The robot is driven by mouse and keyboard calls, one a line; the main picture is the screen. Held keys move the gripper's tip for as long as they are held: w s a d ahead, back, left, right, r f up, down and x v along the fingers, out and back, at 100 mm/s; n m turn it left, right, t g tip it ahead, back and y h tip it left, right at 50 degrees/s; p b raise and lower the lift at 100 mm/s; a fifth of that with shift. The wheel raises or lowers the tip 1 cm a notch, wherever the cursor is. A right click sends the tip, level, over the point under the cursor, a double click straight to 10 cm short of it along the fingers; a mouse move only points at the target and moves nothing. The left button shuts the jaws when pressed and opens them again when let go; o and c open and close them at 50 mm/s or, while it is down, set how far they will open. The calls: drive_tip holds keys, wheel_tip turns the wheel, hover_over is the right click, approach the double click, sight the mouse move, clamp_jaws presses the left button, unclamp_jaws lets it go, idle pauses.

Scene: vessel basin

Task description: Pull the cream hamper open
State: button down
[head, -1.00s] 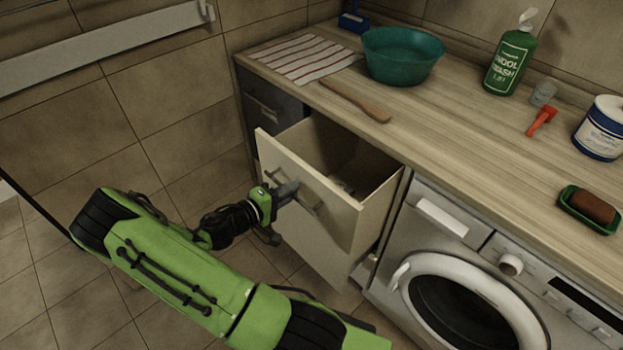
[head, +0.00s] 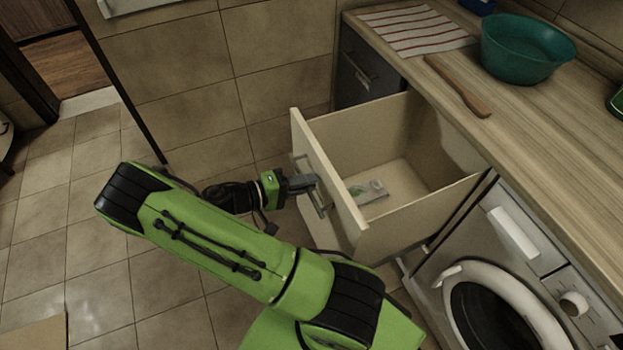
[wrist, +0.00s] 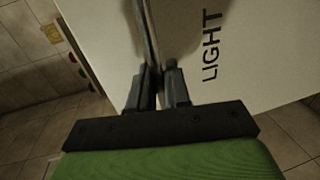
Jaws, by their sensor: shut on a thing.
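The cream hamper (head: 335,190) is a deep drawer under the worktop, standing well out from the cabinet line. Its inside shows, with a small pale green and white item (head: 370,192) on its floor. The front carries a metal bar handle (head: 318,188). My gripper (head: 312,183) is at the outer side of the front, shut on the handle. In the wrist view my gripper (wrist: 158,88) has its fingers on both sides of the handle bar (wrist: 147,35), and the hamper front (wrist: 240,50) shows the word "LIGHT".
A washing machine (head: 490,270) stands right of the hamper, and a dark grey drawer unit (head: 362,75) is beyond it. The worktop holds a teal basin (head: 527,50), a striped cloth (head: 415,28) and a wooden tool (head: 457,88).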

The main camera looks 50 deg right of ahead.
drive_tip(key=c, duration=1.3)
unclamp_jaws()
drive_tip(key=p+v, duration=0.3)
drive_tip(key=v, duration=1.2)
drive_tip(key=shift+w+a+r, duration=0.15)
drive_tip(key=shift+a, duration=0.15)
